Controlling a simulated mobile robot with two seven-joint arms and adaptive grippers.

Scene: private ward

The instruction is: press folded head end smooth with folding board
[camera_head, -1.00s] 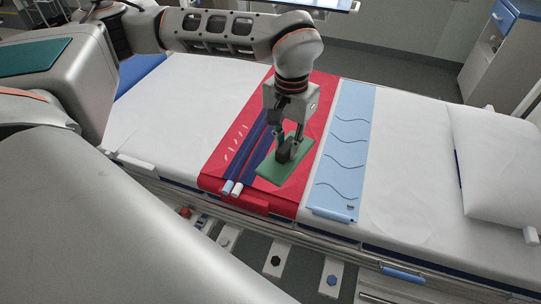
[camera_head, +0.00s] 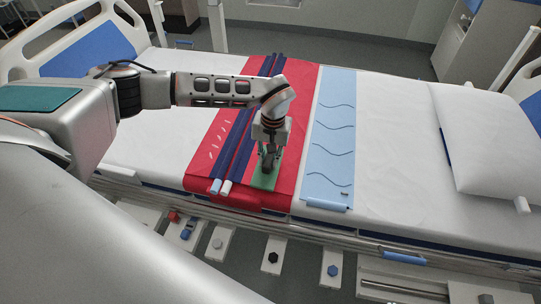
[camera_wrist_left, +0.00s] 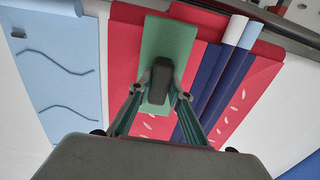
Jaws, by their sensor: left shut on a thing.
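A green folding board (camera_head: 264,182) with a dark grip block (camera_wrist_left: 159,80) is over the red folded cloth (camera_head: 296,110) on the bed. My left gripper (camera_head: 268,163) is shut on the grip block; the board also shows in the left wrist view (camera_wrist_left: 167,32). The board is over the near part of the cloth, right of two dark blue strips (camera_head: 239,148) with pale ends. I cannot tell whether it touches the cloth. The gripper hides part of the board in the head view. My right gripper is not in view.
A light blue panel with wavy lines (camera_head: 330,150) lies just right of the red cloth. A white pillow (camera_head: 490,140) is at the bed's right end. A bed rail (camera_head: 345,236) runs along the near edge. White sheet between panel and pillow is clear.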

